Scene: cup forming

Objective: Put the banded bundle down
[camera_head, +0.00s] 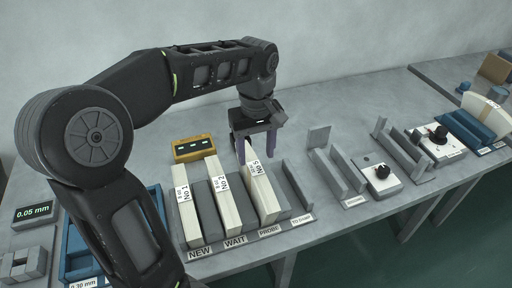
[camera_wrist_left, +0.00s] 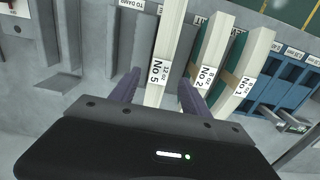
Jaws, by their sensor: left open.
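The white bundle labelled No 5 (camera_head: 265,199) stands on edge in the rack slot marked PROBE (camera_head: 269,230). In the left wrist view the No 5 bundle (camera_wrist_left: 166,45) runs up between my fingers. My left gripper (camera_head: 257,146) is at the far end of this bundle, with its purple fingers apart. In the left wrist view the open left gripper (camera_wrist_left: 160,95) has a finger on each side of the bundle, with gaps visible. Whether a band is on No 5 cannot be told. My right gripper is not in view.
Bundle No 1 (camera_head: 188,215) stands in the NEW slot and No 2 (camera_head: 226,205) in the WAIT slot, left of No 5. The TO DAMP slot (camera_head: 299,200) to the right looks empty. A yellow device (camera_head: 194,149) sits behind the rack. A knob box (camera_head: 381,176) stands farther right.

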